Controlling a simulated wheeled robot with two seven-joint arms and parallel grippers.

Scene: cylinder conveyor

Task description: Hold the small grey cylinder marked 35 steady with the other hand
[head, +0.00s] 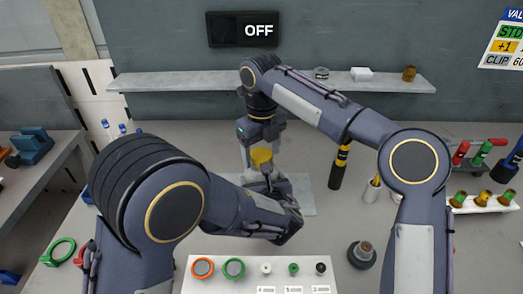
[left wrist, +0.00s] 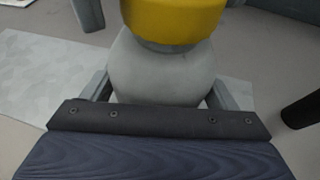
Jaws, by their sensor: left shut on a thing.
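A small grey cylinder with a yellow upper part (head: 262,156) stands at the middle of the table. In the left wrist view, its grey body (left wrist: 160,72) and yellow part (left wrist: 172,18) fill the space between my left fingers. My left gripper (head: 266,186) is shut on the grey body, low and from the near side. My right gripper (head: 260,148) points down from above, with its fingers on either side of the yellow part. In the left wrist view those fingers look apart from it. The marking 35 is not visible.
A pale plate (head: 300,196) lies beneath the work spot. A black cylinder with a yellow band (head: 339,166) stands to the right. A white tray (head: 215,283) with rings and small parts is in front. A shelf (head: 165,80) and an OFF display (head: 242,29) are behind.

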